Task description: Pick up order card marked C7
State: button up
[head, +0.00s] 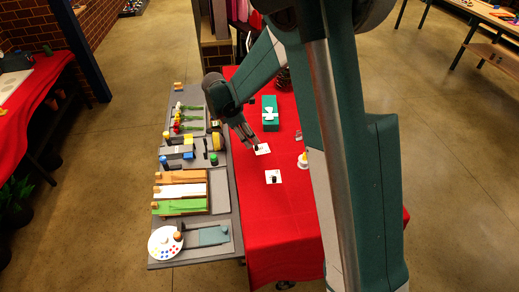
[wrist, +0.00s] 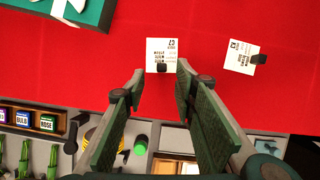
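The order card marked C7 (wrist: 155,51) is a small white card with black print and a black block at its lower edge. It lies on the red cloth in the wrist view, just beyond my fingertips. My gripper (wrist: 160,74) is open, with one finger to each side of the card's lower part. Nothing is seen held in it. In the head view the card (head: 263,150) lies beside my gripper (head: 254,143), partly hidden by it. Whether the fingers touch the card cannot be told.
A second white card (wrist: 240,56) with a black block lies to the right. A teal box with a white bow (head: 270,115) stands beyond the C7 card. A grey board (head: 225,246) with trays, tools and flowers lies to the left. Red cloth (head: 285,225) is clear nearby.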

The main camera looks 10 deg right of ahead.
aim_at(262, 147)
jog(key=shift+x, duration=2.6)
jog(key=shift+s, duration=0.15)
jog(key=c, duration=0.8)
